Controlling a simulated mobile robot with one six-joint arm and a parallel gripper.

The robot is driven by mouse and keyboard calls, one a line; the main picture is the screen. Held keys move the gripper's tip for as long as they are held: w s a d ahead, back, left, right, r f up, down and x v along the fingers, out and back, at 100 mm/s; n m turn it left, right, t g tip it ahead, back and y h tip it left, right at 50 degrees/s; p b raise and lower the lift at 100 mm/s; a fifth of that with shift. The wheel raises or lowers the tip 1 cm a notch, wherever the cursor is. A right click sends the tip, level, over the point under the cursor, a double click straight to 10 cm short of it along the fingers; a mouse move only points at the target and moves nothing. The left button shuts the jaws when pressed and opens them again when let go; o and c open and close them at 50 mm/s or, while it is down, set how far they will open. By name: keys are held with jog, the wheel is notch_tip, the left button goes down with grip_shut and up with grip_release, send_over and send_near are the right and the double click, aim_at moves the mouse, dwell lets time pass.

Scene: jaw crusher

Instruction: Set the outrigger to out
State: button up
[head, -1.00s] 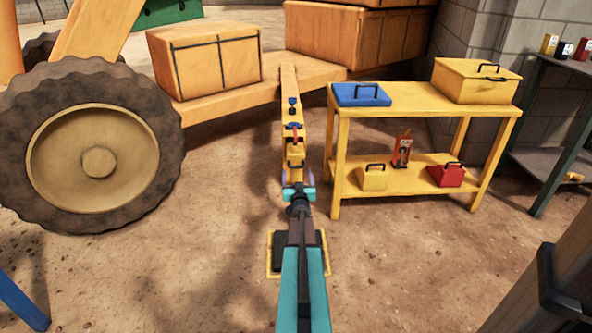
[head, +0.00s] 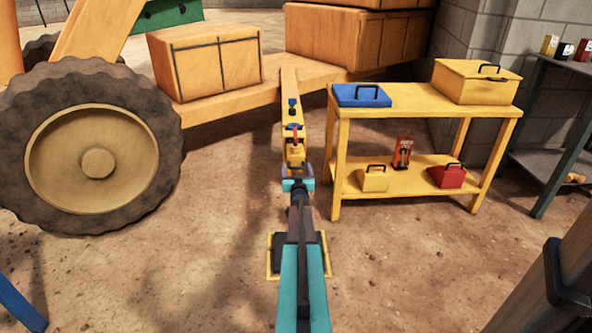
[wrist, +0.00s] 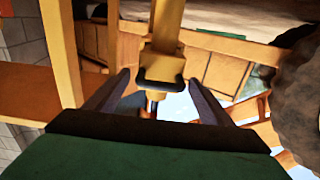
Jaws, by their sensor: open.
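The outrigger (head: 290,97) is a yellow beam running from the machine's frame toward me, with dark blue knobs and a red lever (head: 295,131) along its top. A yellow block (head: 295,152) sits at its near end. In the wrist view the yellow block (wrist: 162,66) carries a black handle (wrist: 160,85). My gripper (head: 297,172) is at this near end, its fingers apart. In the wrist view my open gripper (wrist: 159,81) has a finger on either side of the handle, with gaps showing. In the head view the handle is hidden by my gripper.
A yellow two-level bench (head: 425,102) with boxes stands close to the right of the outrigger. A large wheel (head: 100,150) stands at the left. A dark post (head: 560,275) rises at the front right. The dirt floor between the wheel and my arm is clear.

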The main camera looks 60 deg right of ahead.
jog(key=c, duration=1.4)
jog(key=shift+a, duration=0.1)
jog(key=shift+v, duration=1)
jog(key=b+v, duration=0.1)
jog(key=v, duration=0.8)
jog(key=b+v, duration=0.2)
jog(key=v, duration=0.7)
jog(key=shift+s+b, duration=0.3)
jog(key=shift+s, duration=0.05)
jog(key=o, duration=1.3)
jog(key=shift+o, duration=0.5)
jog(key=shift+w+r, duration=0.1)
